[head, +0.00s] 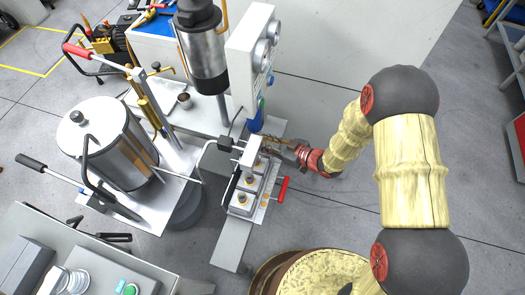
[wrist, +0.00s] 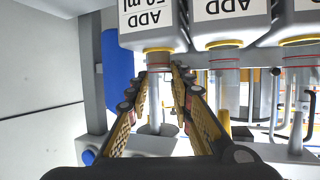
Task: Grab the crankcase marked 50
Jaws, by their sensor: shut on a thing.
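The crankcase marked 50 (wrist: 150,35) is a grey, box-shaped container at the upper left of the wrist view. It appears upside down there, with a white label reading "ADD 50 ml", a yellow ring and a brownish neck. My gripper (wrist: 162,75) is shut on that neck, one finger on each side. In the head view my gripper (head: 276,146) reaches from the right to the far end of the row of crankcases (head: 243,198). Labels are too small to read in that view, and my gripper partly hides the far one.
Two more crankcases (wrist: 222,22) stand close beside the held one in the wrist view. A red-handled clamp (head: 283,189) lies at the row's right. A white machine column (head: 250,60) and steel cylinder (head: 203,50) rise behind. A metal tank (head: 115,140) stands left.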

